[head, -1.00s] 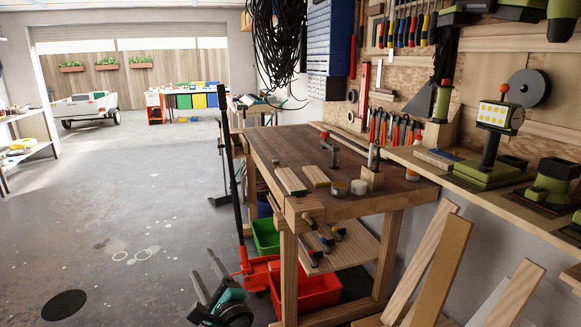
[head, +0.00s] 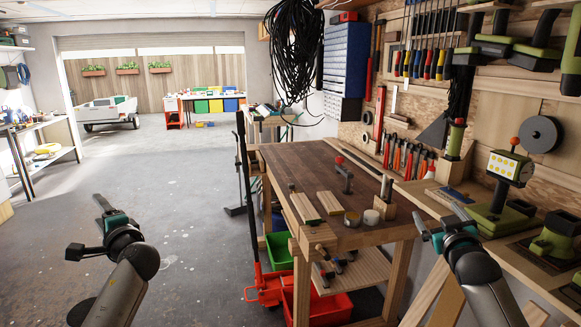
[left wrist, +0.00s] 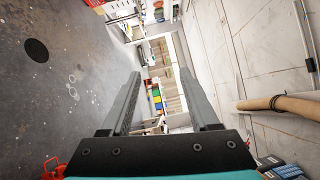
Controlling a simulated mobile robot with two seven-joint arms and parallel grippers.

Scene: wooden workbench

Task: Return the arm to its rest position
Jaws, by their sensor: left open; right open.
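My left arm comes up from the lower left of the head view. Its left gripper (head: 104,207) is raised over open floor, well left of the workbench, with nothing in it. In the left wrist view the two long fingers (left wrist: 165,105) stand wide apart with only the distant room between them. My right arm rises at the lower right of the head view. Its right gripper (head: 440,214) is near the bench's right end and the shelf edge, and seems empty. The finger gap is hard to see there.
The wooden workbench (head: 300,160) holds wood blocks (head: 330,203), a clamp-like tool (head: 344,175) and small tins (head: 352,219). Green (head: 279,250) and red (head: 330,308) bins sit below. A tool shelf (head: 420,197) runs along the right. Floor at left is clear.

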